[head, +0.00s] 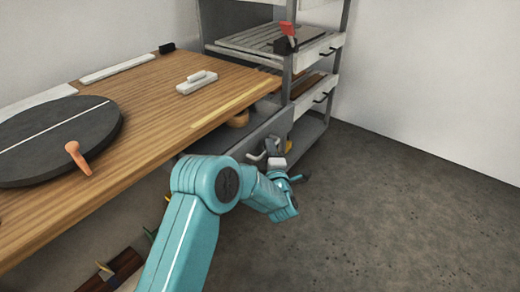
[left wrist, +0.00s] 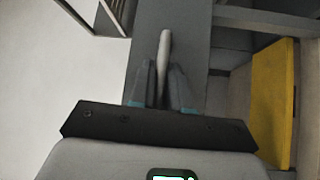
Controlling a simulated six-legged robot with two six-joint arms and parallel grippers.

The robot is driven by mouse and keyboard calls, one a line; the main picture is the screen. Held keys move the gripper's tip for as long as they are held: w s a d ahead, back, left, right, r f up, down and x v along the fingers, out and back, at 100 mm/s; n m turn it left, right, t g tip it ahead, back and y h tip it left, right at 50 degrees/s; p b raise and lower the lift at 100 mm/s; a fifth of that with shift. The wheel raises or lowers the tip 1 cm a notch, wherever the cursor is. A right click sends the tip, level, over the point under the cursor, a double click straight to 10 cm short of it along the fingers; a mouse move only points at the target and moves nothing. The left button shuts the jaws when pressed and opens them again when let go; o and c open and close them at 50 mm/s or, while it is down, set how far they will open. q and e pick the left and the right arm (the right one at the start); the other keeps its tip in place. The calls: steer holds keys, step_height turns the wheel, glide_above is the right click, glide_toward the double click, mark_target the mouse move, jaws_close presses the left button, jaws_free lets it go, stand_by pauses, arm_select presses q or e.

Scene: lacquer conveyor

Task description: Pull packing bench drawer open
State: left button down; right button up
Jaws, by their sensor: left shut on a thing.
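The packing bench (head: 150,100) has a wooden top and runs along the left of the head view. Below its edge is the grey drawer front (head: 235,142), which stands out from under the top. It also fills the upper middle of the left wrist view (left wrist: 190,40). My left gripper (head: 272,150) is at the right part of this front, partly hidden by my teal arm. In the left wrist view my gripper (left wrist: 163,85) is shut on a pale bar handle (left wrist: 164,48). A yellow flat thing (left wrist: 270,100) shows right of the front. My right gripper is not seen.
A grey shelf rack (head: 320,95) with handled drawers stands beyond the bench's end. Grey floor (head: 400,210) to the right is clear.

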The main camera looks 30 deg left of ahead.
arm_select(q)
steer(key=s+d+b, duration=0.1)
steer(key=d+b, duration=0.3)
steer(key=d, duration=0.9)
steer(key=shift+d, duration=0.15)
steer(key=c, duration=1.2)
jaws_free()
steer(key=shift+s, duration=0.1)
steer(key=p+v, duration=0.1)
steer(key=v, duration=1.5)
